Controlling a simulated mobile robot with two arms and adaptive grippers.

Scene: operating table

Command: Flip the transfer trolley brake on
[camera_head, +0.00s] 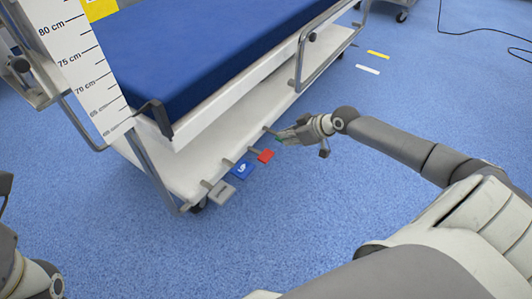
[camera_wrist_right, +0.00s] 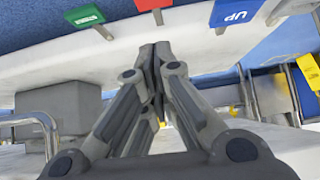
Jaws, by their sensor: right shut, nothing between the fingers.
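The transfer trolley (camera_head: 205,135) has a blue mattress and a white lower deck with a row of coloured foot pedals along its near edge. A grey pedal (camera_head: 222,193), a blue pedal (camera_head: 242,169) and a red pedal (camera_head: 265,155) show clearly. A green pedal (camera_wrist_right: 84,15) shows in the right wrist view, with the red one (camera_wrist_right: 150,4) and the blue one, marked UP (camera_wrist_right: 237,12). My right gripper (camera_head: 281,136) is shut and empty beside the red and green pedals; in the head view it largely covers the green one. I cannot tell whether it touches a pedal. My left gripper is not seen.
A side rail (camera_head: 318,58) runs along the trolley above the deck. A height scale (camera_head: 85,62) stands at the upper left. A black cable (camera_head: 480,33) lies on the floor at the upper right. The blue floor in front of the pedals is clear.

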